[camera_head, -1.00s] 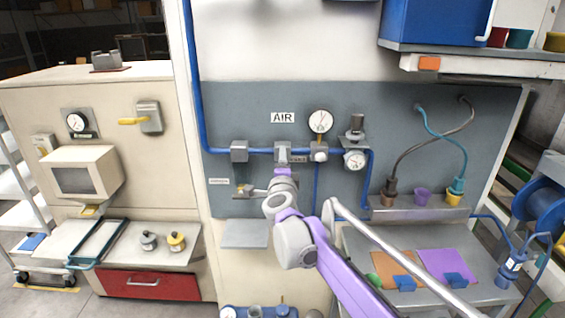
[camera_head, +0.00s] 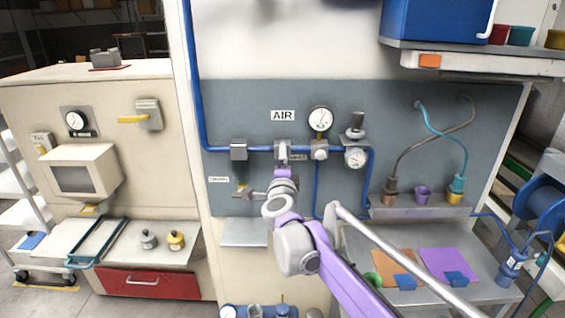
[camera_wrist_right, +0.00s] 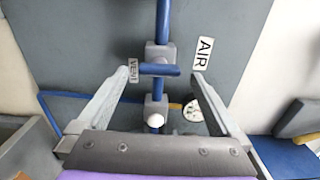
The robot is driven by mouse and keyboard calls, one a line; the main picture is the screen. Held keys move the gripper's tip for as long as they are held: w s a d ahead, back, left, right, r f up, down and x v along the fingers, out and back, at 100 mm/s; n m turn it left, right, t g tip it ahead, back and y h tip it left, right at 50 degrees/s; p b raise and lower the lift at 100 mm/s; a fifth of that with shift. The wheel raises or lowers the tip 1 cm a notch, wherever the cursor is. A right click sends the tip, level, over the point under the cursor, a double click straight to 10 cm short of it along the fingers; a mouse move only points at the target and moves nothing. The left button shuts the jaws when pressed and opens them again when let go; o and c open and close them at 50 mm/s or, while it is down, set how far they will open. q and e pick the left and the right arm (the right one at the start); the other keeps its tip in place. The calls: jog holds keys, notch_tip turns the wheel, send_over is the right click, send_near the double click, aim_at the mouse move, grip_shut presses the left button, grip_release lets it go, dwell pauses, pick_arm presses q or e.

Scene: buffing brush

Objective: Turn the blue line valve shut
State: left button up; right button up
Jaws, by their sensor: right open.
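The blue pipe (camera_head: 262,149) runs along the grey wall panel under the AIR sign (camera_head: 283,115). A grey valve block (camera_head: 282,151) sits on it. In the right wrist view the pipe (camera_wrist_right: 162,22) runs upright, and the valve's blue handle (camera_wrist_right: 160,70) lies across it, beside a VENT label (camera_wrist_right: 133,77). My right gripper (camera_wrist_right: 163,76) is open, one finger on each side of the handle, with gaps on both sides. In the head view my right gripper (camera_head: 283,174) is just below the valve block, its fingers hard to make out. My left gripper is not in view.
A round gauge (camera_head: 320,118) and a regulator (camera_head: 355,158) are right of the valve. A grey shelf (camera_head: 244,233) juts out below. Hoses (camera_head: 437,133) hang at the right.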

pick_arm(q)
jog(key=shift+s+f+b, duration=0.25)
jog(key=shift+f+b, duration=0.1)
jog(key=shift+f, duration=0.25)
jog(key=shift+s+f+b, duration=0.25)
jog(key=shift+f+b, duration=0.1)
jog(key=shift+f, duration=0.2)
pick_arm(e)
jog(key=s, duration=0.9)
